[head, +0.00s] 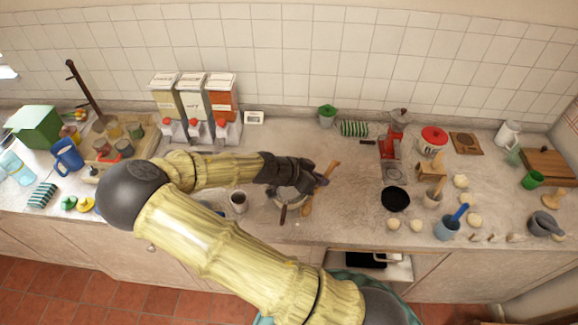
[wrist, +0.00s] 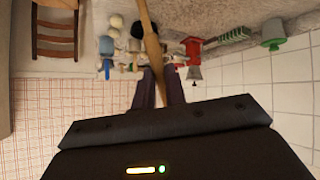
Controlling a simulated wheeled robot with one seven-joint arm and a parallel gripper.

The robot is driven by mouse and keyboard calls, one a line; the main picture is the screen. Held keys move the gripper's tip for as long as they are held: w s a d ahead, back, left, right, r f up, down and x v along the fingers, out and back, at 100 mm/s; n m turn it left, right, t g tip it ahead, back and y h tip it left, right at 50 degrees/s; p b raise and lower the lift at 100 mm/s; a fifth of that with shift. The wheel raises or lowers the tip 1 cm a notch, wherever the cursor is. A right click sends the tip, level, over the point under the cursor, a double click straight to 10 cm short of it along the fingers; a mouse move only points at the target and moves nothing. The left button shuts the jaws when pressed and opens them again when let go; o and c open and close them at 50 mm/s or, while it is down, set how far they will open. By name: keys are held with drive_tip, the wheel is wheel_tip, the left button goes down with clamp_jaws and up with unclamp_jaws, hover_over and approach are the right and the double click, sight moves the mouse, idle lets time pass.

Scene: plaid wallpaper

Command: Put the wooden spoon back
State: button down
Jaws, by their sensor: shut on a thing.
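My gripper (head: 314,180) is above the middle of the counter, shut on a wooden spoon (head: 329,171). The spoon sticks out past the fingers, slanting up to the right. A wooden piece (head: 306,209) shows below the fingers; I cannot tell for certain if it is the spoon's other end. In the wrist view the spoon (wrist: 150,38) runs from the top edge down between the two dark fingers (wrist: 159,88). A round metal pot or bowl (head: 288,198) is beneath the gripper, partly hidden by it.
A dark mug (head: 238,201) stands left of the pot. Dispensers (head: 193,100) line the wall.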

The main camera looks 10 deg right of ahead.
drive_tip(key=w+a+f+n+t+y+b, duration=0.3)
drive_tip(key=a+f+n+t+y+b, duration=0.2)
drive_tip(key=n, duration=0.7)
drive_tip(key=a+t+y+b, duration=0.1)
drive_tip(key=t+y, duration=0.1)
drive_tip(key=shift+f+t, duration=0.15)
drive_tip(key=shift+t, duration=0.25)
